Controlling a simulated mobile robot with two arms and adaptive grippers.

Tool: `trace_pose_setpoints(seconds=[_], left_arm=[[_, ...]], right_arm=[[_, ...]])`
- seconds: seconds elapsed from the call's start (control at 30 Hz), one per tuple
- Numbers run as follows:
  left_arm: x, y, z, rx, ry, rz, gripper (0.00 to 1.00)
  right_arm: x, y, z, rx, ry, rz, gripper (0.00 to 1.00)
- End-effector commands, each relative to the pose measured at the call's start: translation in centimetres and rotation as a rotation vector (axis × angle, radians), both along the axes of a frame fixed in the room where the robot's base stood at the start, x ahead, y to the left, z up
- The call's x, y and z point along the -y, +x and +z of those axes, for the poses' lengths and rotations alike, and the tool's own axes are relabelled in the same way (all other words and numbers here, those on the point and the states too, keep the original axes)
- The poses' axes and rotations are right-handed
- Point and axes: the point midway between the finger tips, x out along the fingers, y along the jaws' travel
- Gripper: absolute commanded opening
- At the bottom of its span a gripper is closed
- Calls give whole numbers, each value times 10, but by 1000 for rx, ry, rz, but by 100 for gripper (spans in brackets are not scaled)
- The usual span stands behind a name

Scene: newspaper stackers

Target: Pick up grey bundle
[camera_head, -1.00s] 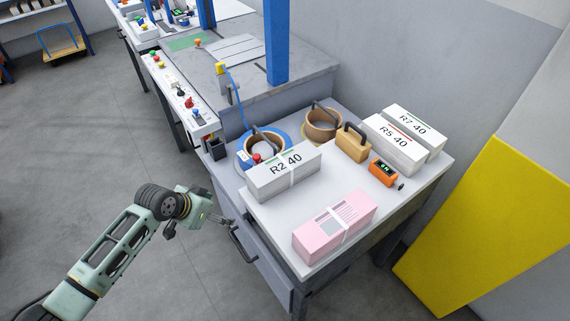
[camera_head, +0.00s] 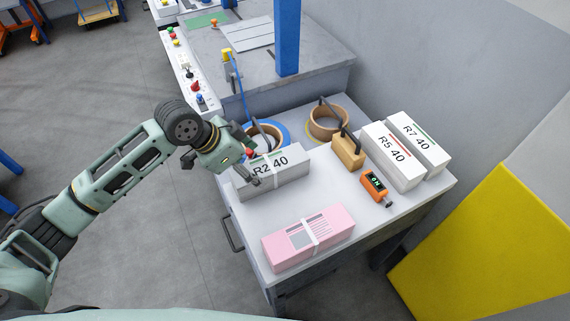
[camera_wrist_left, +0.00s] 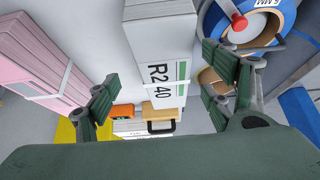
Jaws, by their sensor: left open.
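The grey bundle (camera_head: 285,187), labelled R2 40 and banded in white, lies at the left part of the white table top (camera_head: 385,215). My left gripper (camera_head: 222,172) is open and empty at the bundle's left end, partly covering it in the head view. In the left wrist view the bundle (camera_wrist_left: 158,45) shows between and beyond the spread fingers of the gripper (camera_wrist_left: 160,88). I cannot tell whether a finger touches it. My right gripper is not in view.
A pink bundle (camera_head: 290,243) lies at the front. White bundles R5 40 (camera_head: 394,165) and R7 40 (camera_head: 424,152) lie at the right. An orange device (camera_head: 372,186), tan handled block (camera_head: 347,152), blue tape roll (camera_head: 281,131) and tan roll (camera_head: 327,121) stand nearby.

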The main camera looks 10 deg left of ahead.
Motion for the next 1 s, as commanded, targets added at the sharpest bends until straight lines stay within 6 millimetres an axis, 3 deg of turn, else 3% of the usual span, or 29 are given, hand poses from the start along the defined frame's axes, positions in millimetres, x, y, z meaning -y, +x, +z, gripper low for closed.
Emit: trace_pose_setpoints(seconds=[0.17,0.47,0.73,1.0], left_arm=[[2,1,-3,-1,-1,-1,75],[17,13,-28,-3,-2,-1,75],[32,28,-58,-2,-1,0,75],[34,30,-64,1,1,0,75]], right_arm=[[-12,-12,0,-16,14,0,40],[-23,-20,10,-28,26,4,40],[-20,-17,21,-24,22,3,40],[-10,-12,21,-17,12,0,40]])
